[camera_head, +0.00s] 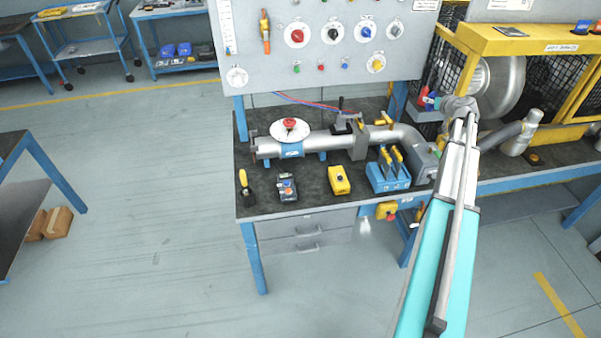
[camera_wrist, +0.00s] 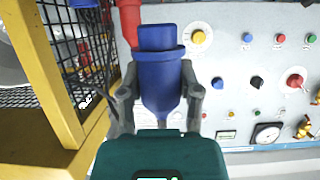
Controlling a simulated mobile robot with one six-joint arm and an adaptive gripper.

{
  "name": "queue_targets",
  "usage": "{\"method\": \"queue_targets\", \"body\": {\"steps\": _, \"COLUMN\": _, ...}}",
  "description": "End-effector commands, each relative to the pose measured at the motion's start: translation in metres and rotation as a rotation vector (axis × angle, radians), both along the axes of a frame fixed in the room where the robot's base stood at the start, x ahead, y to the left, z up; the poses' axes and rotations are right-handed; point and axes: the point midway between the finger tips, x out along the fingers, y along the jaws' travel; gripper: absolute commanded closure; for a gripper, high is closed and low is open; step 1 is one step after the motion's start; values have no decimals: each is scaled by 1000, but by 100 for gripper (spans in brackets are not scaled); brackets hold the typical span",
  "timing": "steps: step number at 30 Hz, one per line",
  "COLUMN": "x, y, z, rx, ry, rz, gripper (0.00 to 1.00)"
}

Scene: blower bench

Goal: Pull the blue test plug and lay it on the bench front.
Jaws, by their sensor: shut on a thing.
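The blue test plug (camera_wrist: 160,75) is between the two fingers of my gripper (camera_wrist: 161,98) in the wrist view. The fingers close on its sides; its flange and narrower top show above them. I cannot tell whether its end is still in a socket. In the head view my gripper (camera_head: 440,102) is small and partly covered by my arm, at the right edge of the panel above the bench. A red plug (camera_wrist: 130,22) stands beside the blue one; it shows in the head view too (camera_head: 424,92). The bench (camera_head: 262,207) lies below and left of my gripper.
Along the bench front are a yellow-handled tool (camera_head: 244,182), a small meter (camera_head: 287,187), a yellow box (camera_head: 339,180) and a blue holder (camera_head: 388,178). Bare gaps lie between them. A pipe (camera_head: 325,142) runs behind. A yellow-framed cage (camera_head: 520,42) stands close on the right.

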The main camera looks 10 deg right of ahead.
Motion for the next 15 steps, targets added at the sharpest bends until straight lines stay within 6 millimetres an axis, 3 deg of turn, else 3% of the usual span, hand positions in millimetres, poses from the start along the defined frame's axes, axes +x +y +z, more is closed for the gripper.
{"method": "queue_targets", "body": {"steps": 15, "x": 11, "y": 20, "z": -5, "rx": 0, "ry": 10, "rz": 31, "gripper": 100}}
